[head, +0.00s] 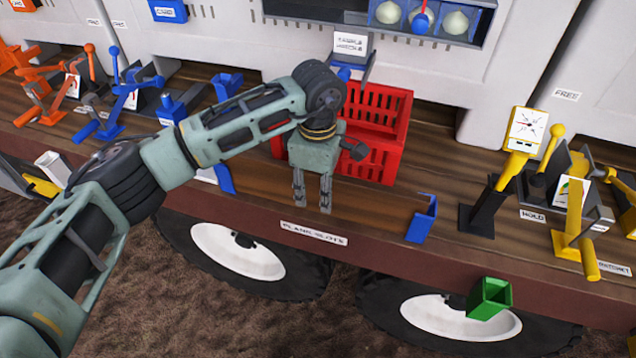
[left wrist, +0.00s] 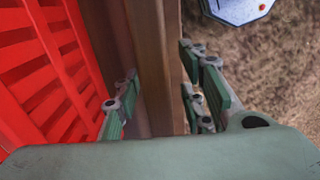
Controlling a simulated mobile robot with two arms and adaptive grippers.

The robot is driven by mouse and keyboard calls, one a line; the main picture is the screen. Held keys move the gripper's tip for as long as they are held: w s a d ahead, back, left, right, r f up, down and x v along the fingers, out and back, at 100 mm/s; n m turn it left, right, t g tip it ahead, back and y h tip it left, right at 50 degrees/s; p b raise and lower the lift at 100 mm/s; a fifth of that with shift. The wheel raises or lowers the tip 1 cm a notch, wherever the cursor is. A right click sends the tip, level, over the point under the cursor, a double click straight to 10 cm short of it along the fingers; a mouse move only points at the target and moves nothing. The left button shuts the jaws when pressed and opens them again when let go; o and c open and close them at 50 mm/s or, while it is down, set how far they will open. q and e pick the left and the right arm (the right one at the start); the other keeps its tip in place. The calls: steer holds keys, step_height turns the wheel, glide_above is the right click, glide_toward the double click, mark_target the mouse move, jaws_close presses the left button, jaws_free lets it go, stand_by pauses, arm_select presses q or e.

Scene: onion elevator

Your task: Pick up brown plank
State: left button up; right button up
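The brown plank (head: 375,208) lies along the front edge of the wooden deck, between two blue brackets. My left gripper (head: 312,203) points down over its middle, with the two fingers apart. In the left wrist view the plank (left wrist: 155,50) runs between the open fingers of the left gripper (left wrist: 162,105), one on each side. Neither finger clearly touches it, and its lower part is hidden by the gripper body. My right gripper is not in view.
A red crate (head: 392,135) stands right behind the gripper. Blue brackets (head: 423,220) flank the plank, above the "plank slots" label (head: 314,234). Yellow levers (head: 575,225) stand at the right, blue and orange ones at the left. A green box-like piece (head: 490,298) is in front of a wheel.

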arm_select(q)
steer(key=shift+f, duration=0.55)
jaws_close()
steer(key=shift+r, duration=0.1)
